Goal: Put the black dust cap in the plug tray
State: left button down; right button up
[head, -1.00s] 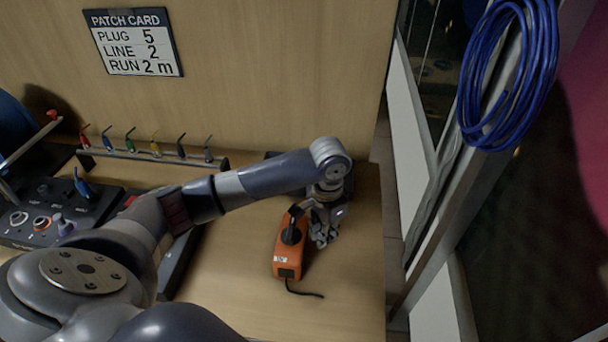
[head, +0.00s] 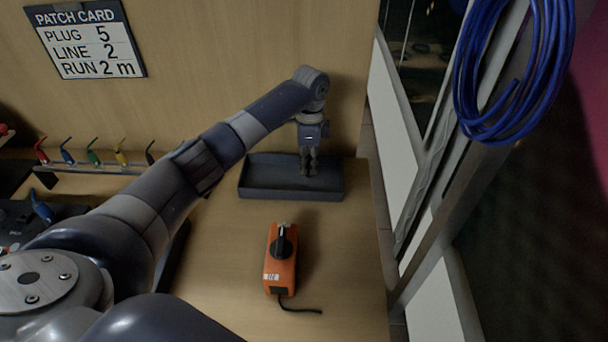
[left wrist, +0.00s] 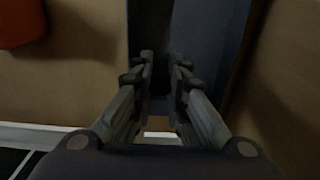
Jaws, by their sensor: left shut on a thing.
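The plug tray (head: 265,190) is a shallow dark grey tray on the wooden bench, against the back panel in the head view. My left gripper (head: 308,172) points down over the right half of the tray. Its fingers are close together and shut on the black dust cap, which is hard to make out against the dark tray. In the left wrist view the gripper (left wrist: 162,72) has the tray (left wrist: 207,30) below its fingertips, with darkness between them. I cannot tell whether the cap touches the tray floor. My right gripper is not in view.
An orange tester (head: 281,262) with a black knob and a short cable lies in front of the tray. A rack (head: 100,170) with several coloured plugs stands at the left. A patch card (head: 86,42) hangs on the panel. The bench around the tester is clear.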

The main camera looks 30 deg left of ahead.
aim_at(309, 176)
pick_arm(q)
jog(key=shift+f, duration=2.8)
jog(key=shift+f, duration=0.15)
jog(key=c, duration=1.6)
grip_release()
notch_tip(309, 176, up, 12)
jog(key=shift+r+b, duration=0.25)
jog(key=shift+b, duration=0.1)
jog(key=shift+f, duration=0.1)
